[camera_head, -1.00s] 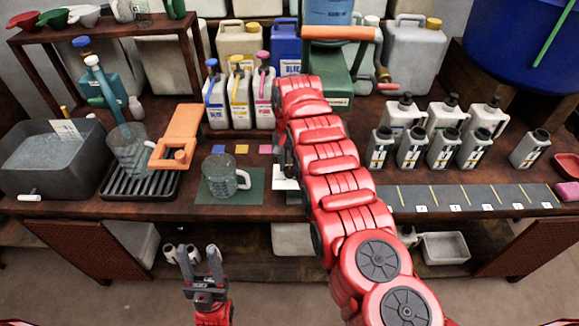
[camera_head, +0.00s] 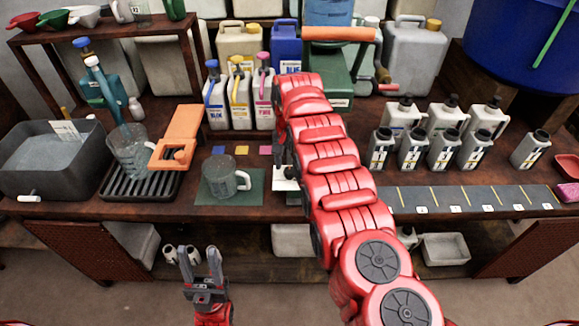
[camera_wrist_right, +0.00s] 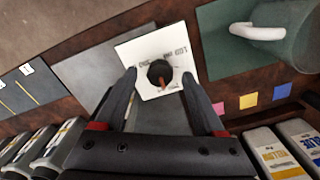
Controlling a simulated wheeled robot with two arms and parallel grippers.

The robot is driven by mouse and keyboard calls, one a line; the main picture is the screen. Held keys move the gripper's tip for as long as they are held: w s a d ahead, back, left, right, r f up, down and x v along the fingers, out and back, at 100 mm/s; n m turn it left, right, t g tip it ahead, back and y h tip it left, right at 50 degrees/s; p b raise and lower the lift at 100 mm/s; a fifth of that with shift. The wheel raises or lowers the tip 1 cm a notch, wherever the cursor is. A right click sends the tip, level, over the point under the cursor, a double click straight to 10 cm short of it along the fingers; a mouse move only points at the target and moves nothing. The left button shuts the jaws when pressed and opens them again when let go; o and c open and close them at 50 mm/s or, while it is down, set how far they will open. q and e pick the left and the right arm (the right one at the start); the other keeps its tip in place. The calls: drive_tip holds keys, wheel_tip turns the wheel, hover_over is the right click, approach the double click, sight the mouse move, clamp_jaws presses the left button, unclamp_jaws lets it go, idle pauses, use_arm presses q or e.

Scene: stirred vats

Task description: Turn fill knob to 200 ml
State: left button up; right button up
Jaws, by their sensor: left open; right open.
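The fill knob (camera_wrist_right: 160,74) is a small black round knob with a reddish pointer. It sits on a white dial plate (camera_wrist_right: 130,50) with printed marks, which appear turned and too blurred to read surely. My right gripper (camera_wrist_right: 160,80) is open, its two dark fingers on either side of the knob with gaps visible. In the head view the white plate (camera_head: 285,184) is partly hidden by my red right arm. My left gripper (camera_head: 199,252) is open and empty, low in front of the bench.
A clear jug (camera_head: 219,177) stands on a green mat (camera_head: 251,187) left of the dial. An orange stand (camera_head: 181,131), a dark drip rack (camera_head: 150,184) and a grey basin (camera_head: 50,165) are further left. Several bottles (camera_head: 446,150) and a grey numbered strip (camera_head: 470,199) lie right.

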wheel_tip(320, 180, up, 8)
wheel_tip(320, 180, up, 9)
drive_tip(key=p, duration=0.9)
hover_over(290, 169)
drive_tip(key=shift+s+f, duration=0.15)
drive_tip(key=shift+s, duration=0.05)
drive_tip(key=shift+a+f, duration=0.1)
